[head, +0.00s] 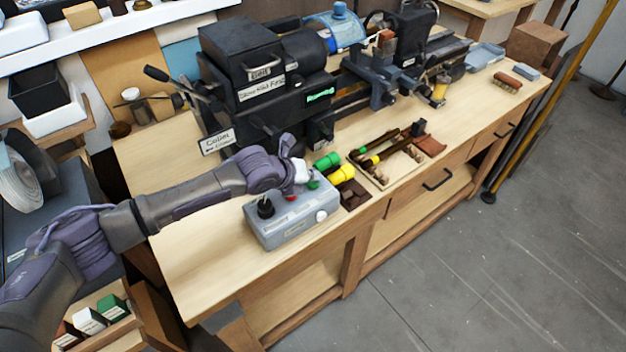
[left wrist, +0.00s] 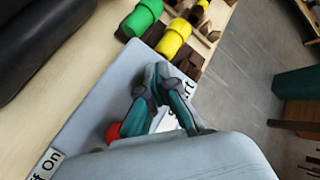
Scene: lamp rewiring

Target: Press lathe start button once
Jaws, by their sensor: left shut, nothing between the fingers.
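A grey control box (head: 285,232) sits on the front of the wooden bench. Its top has a black knob (head: 265,207), a red button (head: 291,198) and a green button (head: 313,185); a white round knob (head: 321,216) is on its front. My left gripper (head: 301,176) is shut and empty, just over the box's far right part, close to the green button. In the left wrist view the shut fingertips (left wrist: 158,72) point at the box top beside a partly covered label. The red button (left wrist: 114,133) shows left of the fingers; the green button is hidden there. Contact cannot be told.
The black lathe (head: 265,75) stands behind the box. The bench top left of the box (head: 200,255) is clear.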

